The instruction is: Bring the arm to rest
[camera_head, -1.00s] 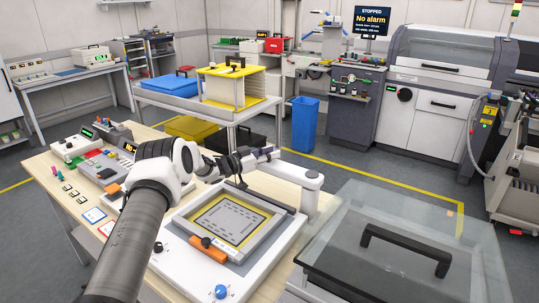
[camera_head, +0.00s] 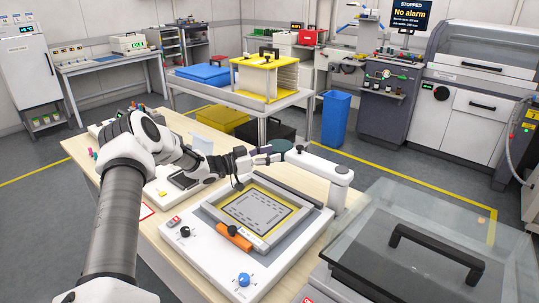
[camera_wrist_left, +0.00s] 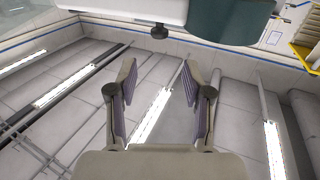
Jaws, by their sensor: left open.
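My left arm comes in from the lower left of the head view and bends over the wooden bench. My left gripper (camera_head: 262,156) is beyond the framed plate of the white bench device (camera_head: 208,248), close to its white swing arm (camera_head: 325,170). In the left wrist view the two fingers (camera_wrist_left: 155,85) stand apart with nothing between them. A white part with a dark green block (camera_wrist_left: 230,18) crosses the top of that view, apart from the fingertips. Whether the gripper touches the swing arm cannot be told. My right gripper is not in view.
A glass-topped unit with a black handle (camera_head: 437,252) stands at the right front. A trolley (camera_head: 215,88) with blue and yellow boxes is behind the bench. A blue bin (camera_head: 335,118) stands on the floor. Clear floor lies left of the bench.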

